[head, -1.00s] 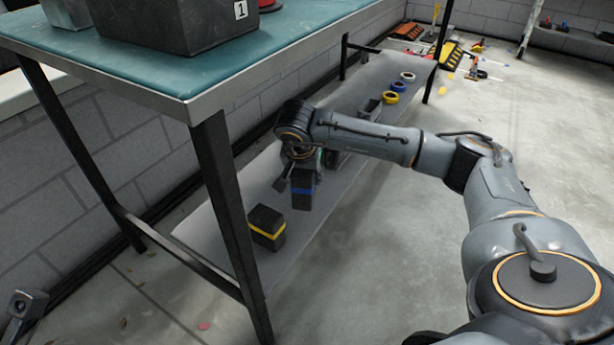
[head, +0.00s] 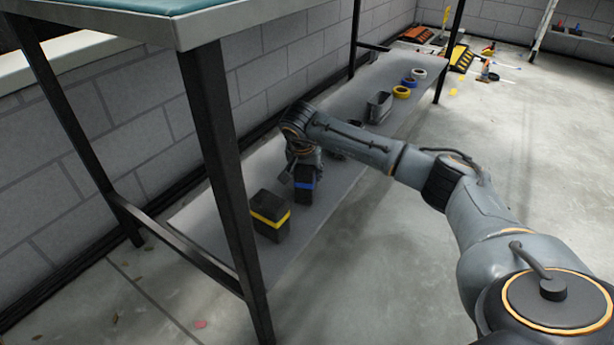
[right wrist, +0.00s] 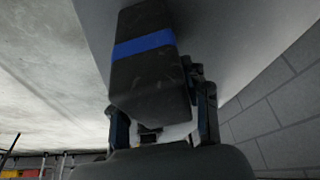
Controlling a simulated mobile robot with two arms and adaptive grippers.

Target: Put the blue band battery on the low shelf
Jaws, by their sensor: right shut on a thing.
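The blue band battery (head: 305,187) is a dark block with a blue stripe. My right gripper (head: 304,168) is shut on its upper part and holds it roughly upright over the low shelf (head: 325,203). The battery also fills the upper middle of the right wrist view (right wrist: 150,70), between the gripper's fingers (right wrist: 163,115). I cannot tell whether its base touches the shelf. A similar dark battery with a yellow band (head: 270,216) stands on the shelf to the left and nearer. My left gripper is not in view.
A dark table leg (head: 225,180) stands in front of the shelf's near end. The teal tabletop (head: 130,4) is above. A grey bin (head: 379,106) and yellow (head: 401,92), blue and white tape rolls sit farther along the shelf. Bare shelf lies right of the held battery.

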